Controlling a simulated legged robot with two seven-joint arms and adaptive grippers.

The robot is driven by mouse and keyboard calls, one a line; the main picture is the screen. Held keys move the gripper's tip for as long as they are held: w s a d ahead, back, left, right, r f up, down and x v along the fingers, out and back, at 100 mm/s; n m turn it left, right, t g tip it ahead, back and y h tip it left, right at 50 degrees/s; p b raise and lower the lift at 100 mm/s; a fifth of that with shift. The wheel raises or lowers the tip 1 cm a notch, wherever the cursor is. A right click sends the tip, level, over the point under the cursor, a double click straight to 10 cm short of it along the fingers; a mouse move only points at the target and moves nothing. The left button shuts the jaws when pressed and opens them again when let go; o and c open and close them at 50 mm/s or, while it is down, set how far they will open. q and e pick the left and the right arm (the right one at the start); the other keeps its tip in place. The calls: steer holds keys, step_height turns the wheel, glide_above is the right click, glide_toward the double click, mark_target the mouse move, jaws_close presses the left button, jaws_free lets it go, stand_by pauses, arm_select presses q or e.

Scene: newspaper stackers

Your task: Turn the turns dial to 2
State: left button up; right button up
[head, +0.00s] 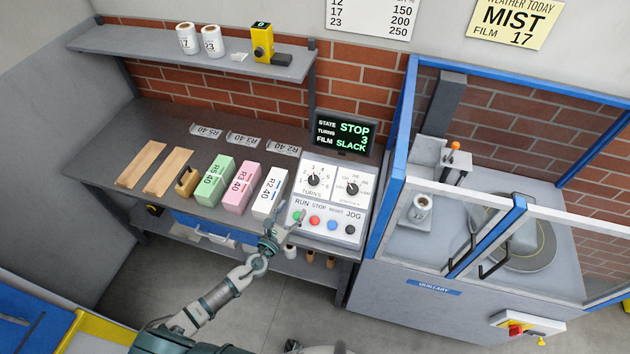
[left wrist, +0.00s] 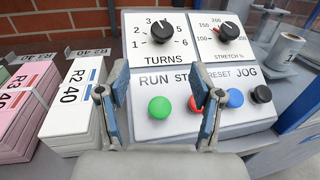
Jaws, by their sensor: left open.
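The turns dial (head: 313,180) is a black knob on a white plate marked 1 to 6, at the upper left of the control panel. In the left wrist view the dial (left wrist: 161,31) sits above and beyond my fingers. The display (head: 342,134) reads STOP, turns 3, film SLACK. My left gripper (head: 284,228) is open and empty in front of the panel's lower left. In the left wrist view its fingers (left wrist: 158,95) are spread either side of the green and red buttons, apart from the dial. My right gripper is not in view.
The stretch dial (head: 352,188) is right of the turns dial. Green, red, blue and black buttons (head: 315,220) line the panel below. A white R2 40 stack (head: 270,192) stands close on the left. A blue-framed guarded machine (head: 440,290) is on the right.

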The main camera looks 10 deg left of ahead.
mark_target(313, 183)
arm_select(q)
steer(key=x, duration=0.8)
steer(key=b+x, duration=0.1)
steer(key=x, duration=0.3)
steer(key=shift+w+d+f, duration=0.1)
steer(key=shift+w+d, duration=0.15)
steer(key=shift+d, duration=0.15)
steer(key=shift+w+a, duration=0.15)
steer(key=shift+w, duration=0.3)
steer(key=c, duration=1.1)
steer(key=shift+d, duration=0.2)
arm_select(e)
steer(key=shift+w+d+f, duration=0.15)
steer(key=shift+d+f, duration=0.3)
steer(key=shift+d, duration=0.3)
